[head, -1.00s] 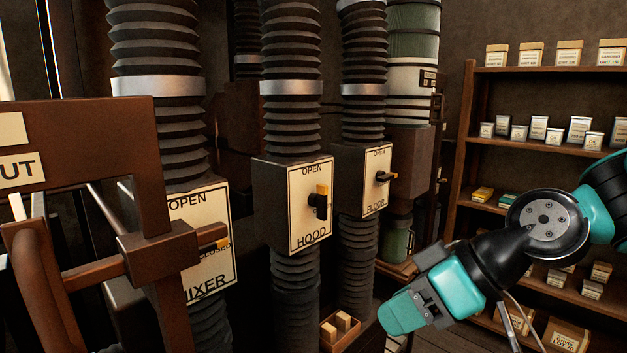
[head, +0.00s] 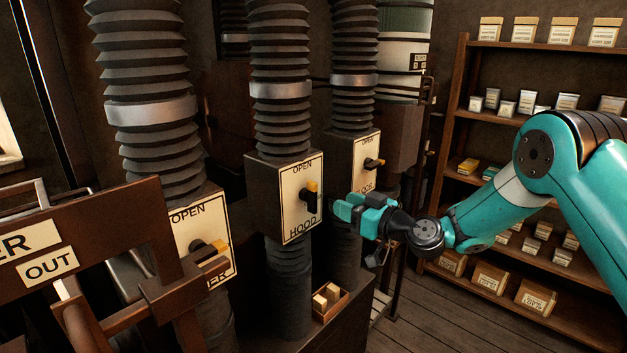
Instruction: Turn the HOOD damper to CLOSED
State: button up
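The HOOD damper (head: 283,200) is a dark box with a cream plate in the middle of the head view, on a ribbed duct. OPEN shows at the plate's top and HOOD at its bottom; a CLOSED mark cannot be made out. Its black lever (head: 309,200) has a yellow tip (head: 312,186) pointing up, towards OPEN. My gripper (head: 340,209), with teal fingers, is just right of the lever, pointing left. It appears apart from the lever, in front of the FLOOR damper's lower part. The finger gap cannot be made out.
The FLOOR damper (head: 363,155) is behind to the right, its lever pointing right. The MIXER damper (head: 200,225) is at left, partly behind a brown frame (head: 105,215) with an OUT sign. A small wooden box (head: 330,303) sits below. Shelves (head: 535,130) stand at right.

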aim_at(316, 192)
jog(key=p+x, duration=0.4)
jog(key=x, duration=0.6)
jog(key=shift+w+a, duration=0.25)
jog(key=shift+a, duration=0.05)
jog(key=c, duration=0.5)
